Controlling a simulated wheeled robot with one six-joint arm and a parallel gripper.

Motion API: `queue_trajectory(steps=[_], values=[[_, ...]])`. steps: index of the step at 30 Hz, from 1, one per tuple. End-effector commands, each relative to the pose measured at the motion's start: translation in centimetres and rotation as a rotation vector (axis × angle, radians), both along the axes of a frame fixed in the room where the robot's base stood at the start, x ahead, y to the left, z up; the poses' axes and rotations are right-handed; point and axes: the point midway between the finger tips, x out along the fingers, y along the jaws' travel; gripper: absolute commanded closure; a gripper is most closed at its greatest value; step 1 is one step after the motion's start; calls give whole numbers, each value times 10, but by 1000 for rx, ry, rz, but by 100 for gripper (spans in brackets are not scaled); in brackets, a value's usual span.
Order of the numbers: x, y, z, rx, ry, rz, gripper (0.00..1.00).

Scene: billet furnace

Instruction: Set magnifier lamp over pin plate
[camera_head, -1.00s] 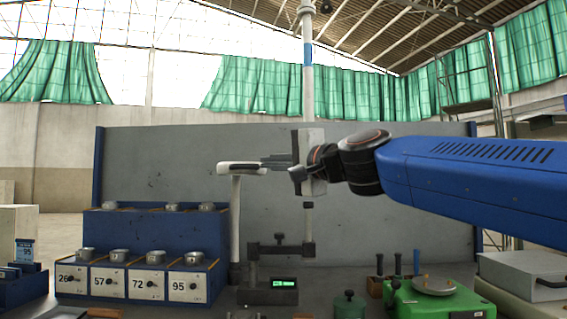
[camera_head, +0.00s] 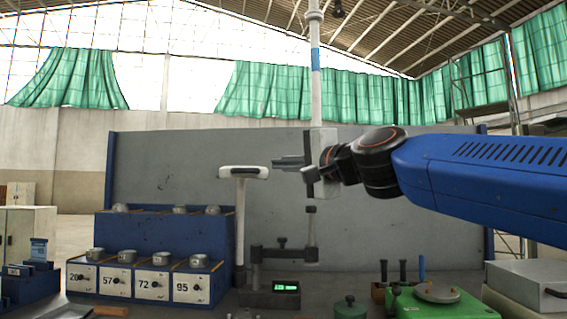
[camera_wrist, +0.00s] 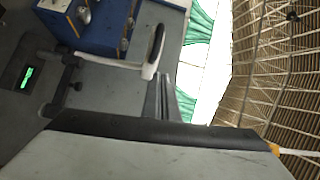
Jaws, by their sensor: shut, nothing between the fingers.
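The magnifier lamp (camera_head: 244,172) seems to be the white post with a flat white head, standing between the drawer block and a gauge stand. In the wrist view the lamp head (camera_wrist: 154,52) shows a dark edge at the end of its white post. My gripper (camera_head: 275,163) is shut and empty, level with the lamp head and just right of it in the head view. In the wrist view my gripper (camera_wrist: 158,78) has its fingertips near the lamp head, with no clear contact. I cannot tell surely which thing is the pin plate; a round plate (camera_head: 438,292) lies on a green box.
A gauge stand with a green display (camera_head: 286,287) is right of the lamp. The blue drawer block (camera_head: 150,235) with metal pots is left. A green lidded pot (camera_head: 350,308) and a grey case (camera_head: 530,278) are at the front and right. A grey panel (camera_head: 400,230) stands behind.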

Motion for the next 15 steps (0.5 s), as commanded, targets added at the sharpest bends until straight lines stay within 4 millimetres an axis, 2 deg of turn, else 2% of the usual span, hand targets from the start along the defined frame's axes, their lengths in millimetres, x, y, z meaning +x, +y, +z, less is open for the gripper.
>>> queue_trajectory(steps=[6,15], values=[[-27,4,-1,0,-2,1,100],[-51,6,-2,0,-3,-2,100]])
